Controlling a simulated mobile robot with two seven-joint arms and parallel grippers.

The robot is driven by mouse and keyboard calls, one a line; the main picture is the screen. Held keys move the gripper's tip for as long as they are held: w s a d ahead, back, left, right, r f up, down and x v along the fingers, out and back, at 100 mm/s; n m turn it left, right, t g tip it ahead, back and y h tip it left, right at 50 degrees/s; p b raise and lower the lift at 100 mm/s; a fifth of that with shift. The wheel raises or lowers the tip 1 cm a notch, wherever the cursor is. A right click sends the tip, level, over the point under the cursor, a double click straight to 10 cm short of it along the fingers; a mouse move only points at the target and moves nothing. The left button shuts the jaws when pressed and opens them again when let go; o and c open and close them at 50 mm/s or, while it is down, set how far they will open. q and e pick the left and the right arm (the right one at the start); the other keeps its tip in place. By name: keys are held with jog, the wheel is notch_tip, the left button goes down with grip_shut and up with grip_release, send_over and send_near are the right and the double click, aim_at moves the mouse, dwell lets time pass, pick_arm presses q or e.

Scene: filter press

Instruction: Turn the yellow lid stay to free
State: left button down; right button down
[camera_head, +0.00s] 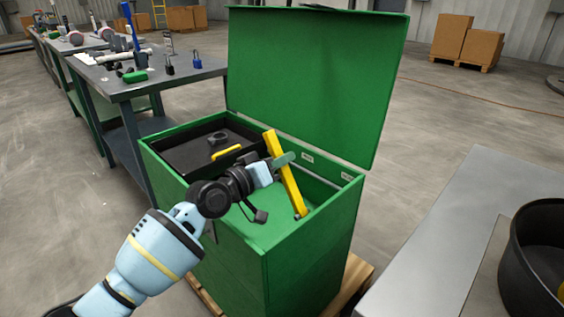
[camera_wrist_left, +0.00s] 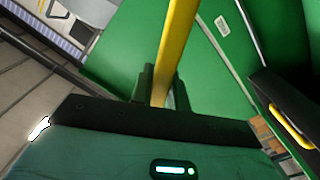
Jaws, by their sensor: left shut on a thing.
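The yellow lid stay (camera_head: 286,176) is a flat bar standing tilted inside the open green box (camera_head: 311,255). Its upper end leans left and its lower end sits near the right inside wall. My left gripper (camera_head: 281,161) is shut on the upper part of the stay. In the left wrist view the stay (camera_wrist_left: 175,45) runs up from between the gripper's fingers (camera_wrist_left: 160,88). The green lid (camera_head: 310,80) stands raised at the back of the box. My right gripper is not in view.
A black tray (camera_head: 178,158) with a yellow handle sits in the box's left part. A workbench (camera_head: 150,85) with padlocks and tools stands at the back left. A grey table (camera_head: 440,235) with a black round bin (camera_head: 545,250) is at right. Open floor lies behind.

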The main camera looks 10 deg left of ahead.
pick_arm(q)
jog(key=shift+f, duration=0.15)
jog(key=c, duration=1.5)
grip_release()
jog(key=shift+o, duration=0.7)
